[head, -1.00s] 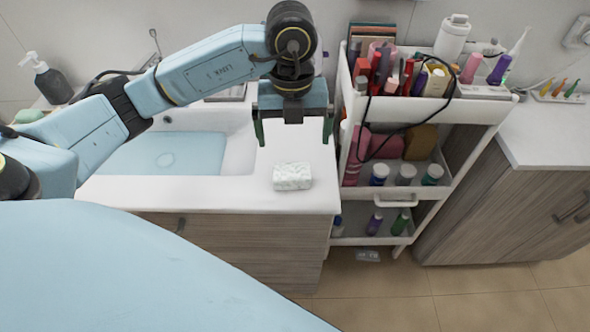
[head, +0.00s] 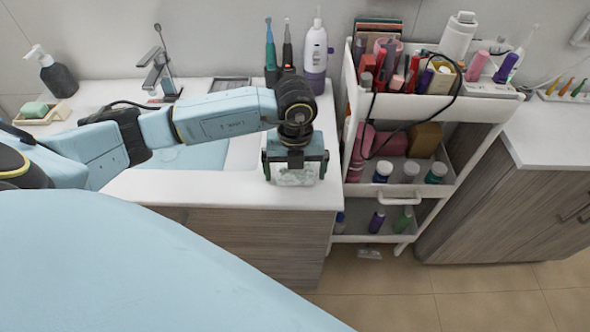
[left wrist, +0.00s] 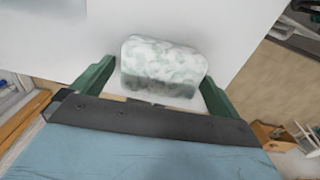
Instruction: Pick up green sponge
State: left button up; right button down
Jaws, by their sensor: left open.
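The sponge (head: 295,178) is a small block with a mottled pale green and white surface. It lies on the white counter near its front right corner. My left gripper (head: 296,172) is lowered over it, and the wrist hides part of it in the head view. In the left wrist view the sponge (left wrist: 163,68) sits between the two green fingers of the gripper (left wrist: 155,84), which are open. Gaps seem to show beside it. My right gripper is in neither view.
A white cart (head: 440,107) with bottles and tubes stands close right of the counter. A white and purple bottle (head: 315,55) and toothbrushes (head: 270,48) stand behind the gripper. The sink (head: 195,158) is to the left. A green soap bar (head: 36,110) sits in a dish at far left.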

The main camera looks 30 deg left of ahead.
pick_arm(q)
jog(key=shift+f, duration=0.15)
jog(key=c, duration=1)
notch_tip(320, 180, up, 10)
jog(key=shift+r, duration=0.1)
